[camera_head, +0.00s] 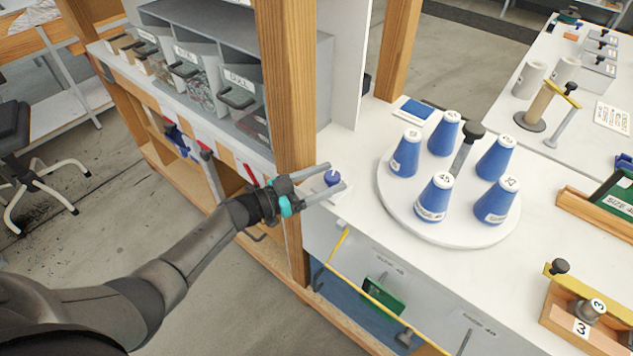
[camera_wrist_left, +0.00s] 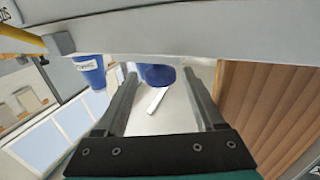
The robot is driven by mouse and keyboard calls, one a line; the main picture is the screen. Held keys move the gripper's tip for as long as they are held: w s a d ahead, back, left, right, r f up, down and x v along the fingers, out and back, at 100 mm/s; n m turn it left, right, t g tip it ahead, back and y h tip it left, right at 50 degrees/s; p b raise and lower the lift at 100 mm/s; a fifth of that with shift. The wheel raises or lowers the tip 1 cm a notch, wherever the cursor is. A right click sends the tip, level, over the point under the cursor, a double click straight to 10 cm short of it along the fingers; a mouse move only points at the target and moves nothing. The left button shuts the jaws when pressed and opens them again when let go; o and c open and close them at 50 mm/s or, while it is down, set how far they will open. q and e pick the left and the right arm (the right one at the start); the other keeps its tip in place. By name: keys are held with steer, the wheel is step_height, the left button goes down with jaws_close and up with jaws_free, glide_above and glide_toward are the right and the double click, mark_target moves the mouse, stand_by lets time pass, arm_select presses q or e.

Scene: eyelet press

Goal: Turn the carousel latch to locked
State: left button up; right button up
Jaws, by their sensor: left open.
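The carousel (camera_head: 450,232) is a round white turntable on the white bench, bearing several blue cones with number labels and a dark-knobbed post. The latch, a small blue knob (camera_head: 332,178) on a pale plate, sits at the bench edge left of the carousel. In the left wrist view the blue knob (camera_wrist_left: 157,76) shows with a white pointer strip (camera_wrist_left: 157,101) below it. My left gripper (camera_head: 335,176) is open, its two fingers on either side of the knob; whether they touch it I cannot tell. My right gripper is not in view.
A wooden post (camera_head: 287,120) stands close behind my left gripper. A grey rack of labelled bins (camera_head: 215,85) is at the left.

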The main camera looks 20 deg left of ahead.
arm_select(q)
steer(key=shift+d+r+n+t+y+p, duration=0.1)
steer(key=shift+n+t+y+p, duration=0.45)
steer(key=shift+n+t+y, duration=0.2)
steer(key=shift+s+d+n+t+y, duration=0.1)
steer(key=shift+n+t+y, duration=0.4)
steer(key=shift+y, duration=0.35)
steer(key=shift+n+t+y, duration=0.35)
steer(key=shift+n+y, duration=0.3)
steer(key=shift+y, duration=0.15)
steer(key=shift+d+f+n+t+y+b, duration=0.1)
steer(key=shift+n+t+y+b, duration=0.15)
steer(key=shift+n+y, duration=0.4)
steer(key=shift+d+f+n+t+y+b, duration=0.2)
steer(key=shift+n+y, duration=0.25)
steer(key=shift+y, duration=0.4)
steer(key=p+v, duration=0.2)
steer(key=v, duration=1.4)
steer(key=s+f+n+g+y+b, duration=0.1)
steer(key=s+f+g+b, duration=0.1)
steer(key=f, duration=0.9)
steer(key=s+f+g+y+b, duration=0.2)
steer(key=s+f+g, duration=0.1)
steer(key=f, duration=0.8)
steer(key=shift+s+d+f+n+g, duration=0.2)
steer(key=shift+d+f+n+g, duration=0.05)
steer(key=shift+f+n+g, duration=0.15)
